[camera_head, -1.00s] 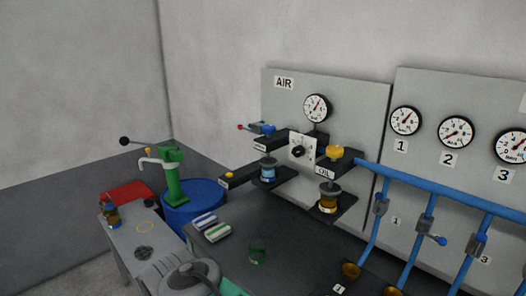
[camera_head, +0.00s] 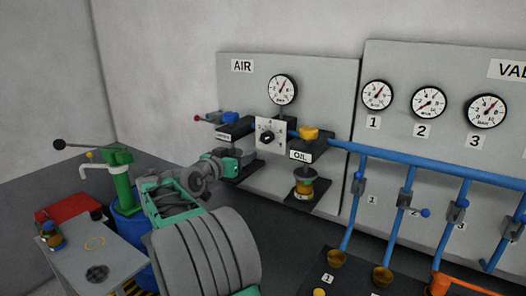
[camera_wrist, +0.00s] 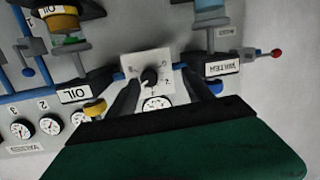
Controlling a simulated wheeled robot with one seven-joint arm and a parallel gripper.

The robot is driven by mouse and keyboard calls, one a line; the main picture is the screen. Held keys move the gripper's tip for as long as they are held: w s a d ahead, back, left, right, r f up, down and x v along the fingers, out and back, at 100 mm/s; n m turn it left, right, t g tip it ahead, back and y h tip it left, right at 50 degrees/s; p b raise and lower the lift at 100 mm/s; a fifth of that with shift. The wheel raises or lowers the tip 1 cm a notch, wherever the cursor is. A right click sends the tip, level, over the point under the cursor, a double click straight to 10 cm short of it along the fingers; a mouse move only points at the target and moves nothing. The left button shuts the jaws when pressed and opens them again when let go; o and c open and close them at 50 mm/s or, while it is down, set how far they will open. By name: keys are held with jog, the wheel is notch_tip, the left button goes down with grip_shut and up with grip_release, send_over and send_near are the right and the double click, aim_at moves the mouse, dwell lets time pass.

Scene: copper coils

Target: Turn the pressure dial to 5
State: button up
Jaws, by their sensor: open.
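The pressure dial (camera_head: 267,137) is a black round knob on a white square plate, on the grey AIR panel below a round gauge (camera_head: 283,89). In the wrist view, which is upside down, the dial knob (camera_wrist: 150,76) shows near the middle, in the gap between the fingertips. My gripper (camera_wrist: 160,80) is open, its two dark fingers pointing toward the plate. The fingers look apart from the knob, but the exact distance cannot be told. In the head view my arm reaches up from the bottom, its end just left of and below the dial. The number set is too small to read.
The water unit (camera_head: 235,130) is left of the dial and the OIL unit (camera_head: 306,145) with its yellow cap right of it. A blue pipe (camera_head: 430,170) runs right above several valves. A green hand pump (camera_head: 120,175) stands at the left.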

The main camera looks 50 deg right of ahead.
aim_at(265, 139)
jog(key=shift+m+g+h, duration=0.6)
jog(key=shift+g+h, duration=0.2)
jog(key=shift+h, duration=0.1)
jog(key=d, duration=0.3)
jog(key=d+r+p, duration=0.1)
jog(key=d, duration=0.2)
jog(key=s+d+r+p, duration=0.1)
jog(key=d, duration=0.2)
jog(key=shift+s, duration=0.1)
jog(key=shift+d+f, duration=0.15)
jog(key=shift+d, duration=0.5)
jog(key=shift+c, duration=0.3)
grip_shut()
